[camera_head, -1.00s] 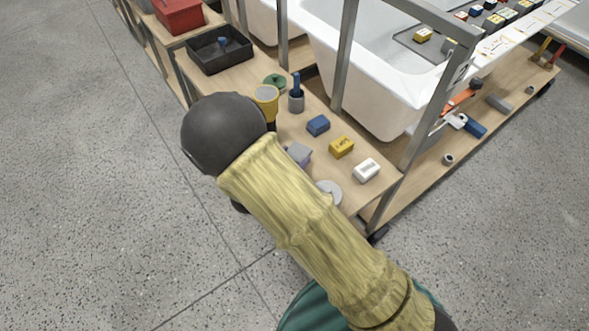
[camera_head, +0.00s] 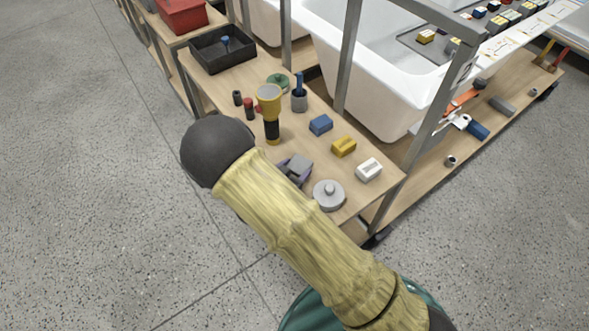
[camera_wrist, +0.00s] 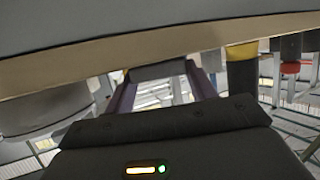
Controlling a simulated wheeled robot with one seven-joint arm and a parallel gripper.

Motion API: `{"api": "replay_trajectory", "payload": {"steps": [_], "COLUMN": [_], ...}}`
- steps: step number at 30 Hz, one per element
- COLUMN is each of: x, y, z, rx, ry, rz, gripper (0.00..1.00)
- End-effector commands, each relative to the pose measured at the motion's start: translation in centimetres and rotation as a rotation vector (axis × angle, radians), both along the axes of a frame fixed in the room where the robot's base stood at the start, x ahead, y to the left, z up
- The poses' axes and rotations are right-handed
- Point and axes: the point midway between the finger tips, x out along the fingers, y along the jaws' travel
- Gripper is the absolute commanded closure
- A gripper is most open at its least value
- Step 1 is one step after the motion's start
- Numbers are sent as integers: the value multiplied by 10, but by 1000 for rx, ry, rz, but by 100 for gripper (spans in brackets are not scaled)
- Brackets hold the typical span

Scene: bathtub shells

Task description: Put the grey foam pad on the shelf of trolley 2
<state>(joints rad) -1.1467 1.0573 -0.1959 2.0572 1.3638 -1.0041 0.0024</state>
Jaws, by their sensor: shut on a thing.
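My gripper (camera_head: 294,170), with purple fingers, shows partly past my sleeved arm in the head view, over the near part of a wooden trolley deck (camera_head: 230,88). It is shut on the grey foam pad (camera_head: 300,163). In the wrist view the dark grey pad (camera_wrist: 160,70) sits between the purple fingers of my gripper (camera_wrist: 160,84); its upper side is cut off by a pale wood-coloured edge. Much of the gripper is hidden by my arm in the head view. I cannot tell whether the pad touches the deck, nor which trolley is number 2.
Close to the gripper are a grey round disc (camera_head: 328,195), a yellow-and-black torch (camera_head: 270,105), and blue (camera_head: 320,125), yellow (camera_head: 344,146) and white (camera_head: 369,169) blocks. A black tray (camera_head: 221,50) is farther back. Metal posts and a white tub (camera_head: 380,100) stand right. Open floor lies left.

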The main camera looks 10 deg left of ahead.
Motion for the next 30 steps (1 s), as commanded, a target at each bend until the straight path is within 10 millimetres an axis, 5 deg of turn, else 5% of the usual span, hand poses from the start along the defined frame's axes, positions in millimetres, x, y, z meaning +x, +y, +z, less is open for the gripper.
{"api": "replay_trajectory", "payload": {"steps": [5, 6, 9, 20, 30], "x": [0, 0, 0, 0, -46], "y": [0, 0, 0, 0, 16], "z": [-4, -3, -3, 2, 21], "rx": [-1, -1, -1, 0, 1], "ry": [0, 0, 0, 0, 2], "rz": [0, 0, 0, 0, 4], "gripper": [66, 39, 23, 23, 23]}}
